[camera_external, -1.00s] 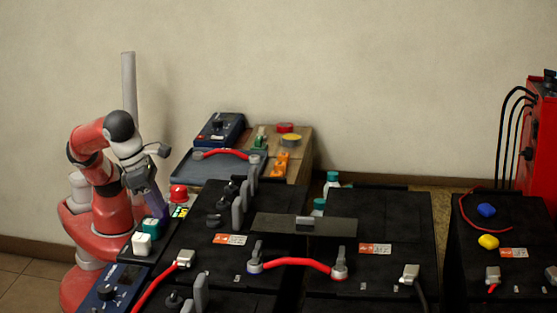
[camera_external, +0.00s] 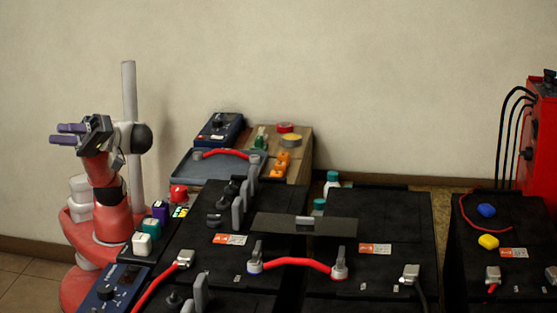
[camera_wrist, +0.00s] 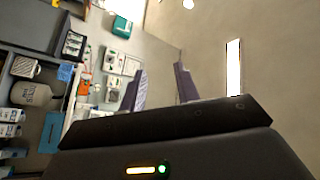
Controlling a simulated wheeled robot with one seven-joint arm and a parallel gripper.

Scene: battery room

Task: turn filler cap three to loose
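My gripper (camera_external: 58,134) is raised at the far left of the external view, pointing left, away from the batteries. Its two purple fingers are apart with nothing between them, as the wrist view also shows (camera_wrist: 160,76). Several dark round caps with a row of grey upright tabs stand along the left black battery (camera_external: 190,248). One dark cap (camera_external: 214,220) shows near the middle of the row; others are partly hidden. I cannot tell which is cap three. No cap shows in the wrist view, which faces a wall and shelves.
White, green and purple blocks (camera_external: 142,243) and a red button (camera_external: 179,193) lie between my base and the battery. A red cable link (camera_external: 290,262) bridges two batteries. A dark plate (camera_external: 335,226) spans them. A red charger (camera_external: 540,140) stands right.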

